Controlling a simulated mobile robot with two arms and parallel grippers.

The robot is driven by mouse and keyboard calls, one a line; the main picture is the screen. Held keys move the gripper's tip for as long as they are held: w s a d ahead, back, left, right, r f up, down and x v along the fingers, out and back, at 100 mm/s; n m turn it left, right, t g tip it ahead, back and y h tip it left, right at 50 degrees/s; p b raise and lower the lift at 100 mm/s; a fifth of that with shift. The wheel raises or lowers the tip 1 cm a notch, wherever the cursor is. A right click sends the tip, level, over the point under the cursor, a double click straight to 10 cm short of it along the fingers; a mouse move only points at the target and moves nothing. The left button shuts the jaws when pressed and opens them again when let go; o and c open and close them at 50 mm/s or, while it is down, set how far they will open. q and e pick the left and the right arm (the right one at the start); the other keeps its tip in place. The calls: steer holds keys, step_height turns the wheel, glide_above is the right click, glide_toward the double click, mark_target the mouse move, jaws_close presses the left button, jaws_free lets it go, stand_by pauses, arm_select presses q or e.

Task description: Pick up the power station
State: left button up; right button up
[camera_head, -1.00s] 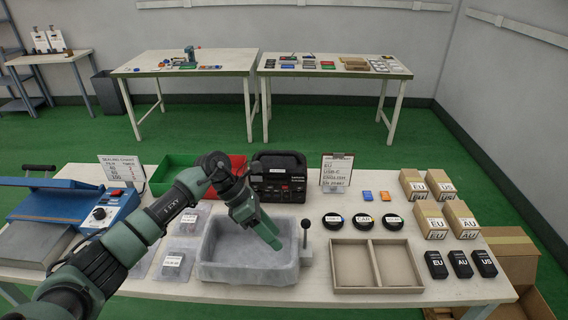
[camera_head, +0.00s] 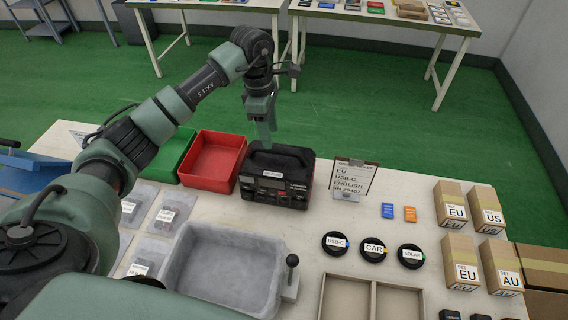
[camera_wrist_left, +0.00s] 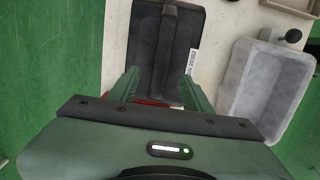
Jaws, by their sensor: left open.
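The power station (camera_head: 276,180) is a black box with a top handle, a front display and sockets. It stands upright at the back of the table, right of a red bin. My left gripper (camera_head: 265,140) points down just above its handle in the head view. In the left wrist view the black power station (camera_wrist_left: 168,50) lies ahead between the two green fingers (camera_wrist_left: 165,90), which are apart with nothing held. Whether the fingers straddle the handle is hard to tell. My right gripper is not in view.
A red bin (camera_head: 212,162) stands close to the power station's left, with a green bin (camera_head: 174,155) beyond. A sign stand (camera_head: 350,178) is on the right. A grey tray (camera_head: 230,268) lies in front. Pucks, boxes and a wooden divided tray (camera_head: 372,298) fill the right side.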

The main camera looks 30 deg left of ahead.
mark_target(277, 147)
arm_select(q)
steer(key=shift+s+d+f+p, duration=0.1)
steer(key=shift+d+f+p, duration=0.25)
steer(key=shift+f, duration=0.3)
steer(key=shift+s+d+f+p, duration=0.1)
steer(key=shift+d+f+p, duration=0.1)
steer(key=shift+f+p, duration=0.35)
steer(key=f, duration=0.1)
steer(key=f+p, duration=0.1)
steer(key=f, duration=0.1)
steer(key=shift+w+d+f, duration=0.35)
steer(key=shift+d+f, duration=0.05)
steer(key=shift+f, duration=0.3)
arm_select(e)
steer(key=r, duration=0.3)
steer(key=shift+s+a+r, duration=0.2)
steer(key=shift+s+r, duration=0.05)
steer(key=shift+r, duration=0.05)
arm_select(q)
steer(key=shift+f, duration=0.2)
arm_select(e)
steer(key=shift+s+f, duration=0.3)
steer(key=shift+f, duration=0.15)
arm_select(q)
jaws_close()
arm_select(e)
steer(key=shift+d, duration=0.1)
arm_select(q)
steer(key=shift+w+r, duration=0.2)
